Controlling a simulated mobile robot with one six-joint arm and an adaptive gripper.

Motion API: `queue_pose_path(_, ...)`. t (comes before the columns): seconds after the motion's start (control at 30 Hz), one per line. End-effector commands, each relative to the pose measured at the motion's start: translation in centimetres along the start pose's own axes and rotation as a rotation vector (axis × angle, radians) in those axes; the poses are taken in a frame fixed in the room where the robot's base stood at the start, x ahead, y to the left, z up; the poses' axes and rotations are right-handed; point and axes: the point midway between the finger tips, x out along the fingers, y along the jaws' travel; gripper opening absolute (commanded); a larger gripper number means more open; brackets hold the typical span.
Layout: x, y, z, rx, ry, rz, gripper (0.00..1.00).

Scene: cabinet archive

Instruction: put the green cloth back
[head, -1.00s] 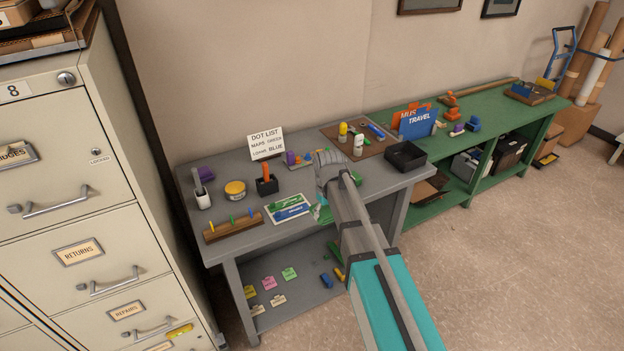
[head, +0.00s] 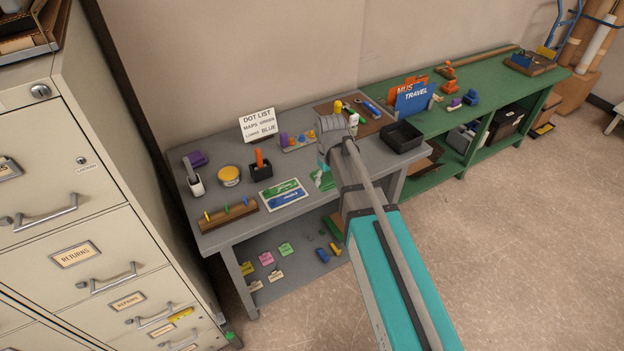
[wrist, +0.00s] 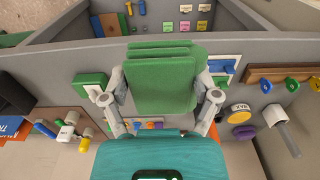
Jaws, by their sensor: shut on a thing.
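The green cloth (wrist: 160,78) is a folded, layered block in the middle of the wrist view. My gripper (wrist: 161,92) is shut on it, with a grey finger on each side. In the head view my arm hides most of the gripper (head: 326,168), and only a green patch of the cloth (head: 322,180) shows beside it, above the grey table (head: 225,228). A card with green and blue bands (head: 284,193) lies on the table just left of the gripper. In the wrist view the cloth partly covers this card.
A sign (head: 257,125) stands at the back of the table. A wooden peg rail (head: 228,213), a yellow tin (head: 229,176) and a black pen holder (head: 261,168) are at left. A black tray (head: 402,137) is at right. Filing cabinets (head: 75,210) flank the left side.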

Motion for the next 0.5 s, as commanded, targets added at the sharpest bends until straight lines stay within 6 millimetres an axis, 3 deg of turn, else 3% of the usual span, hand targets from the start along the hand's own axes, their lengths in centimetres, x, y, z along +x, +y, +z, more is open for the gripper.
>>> queue_pose_path(0.17, 0.8, 0.1, -1.5, -0.004, 0.000, 0.000, 0.41)
queue_pose_path(0.5, 3.4, 1.3, -7.1, -0.006, 0.000, 0.000, 0.41)
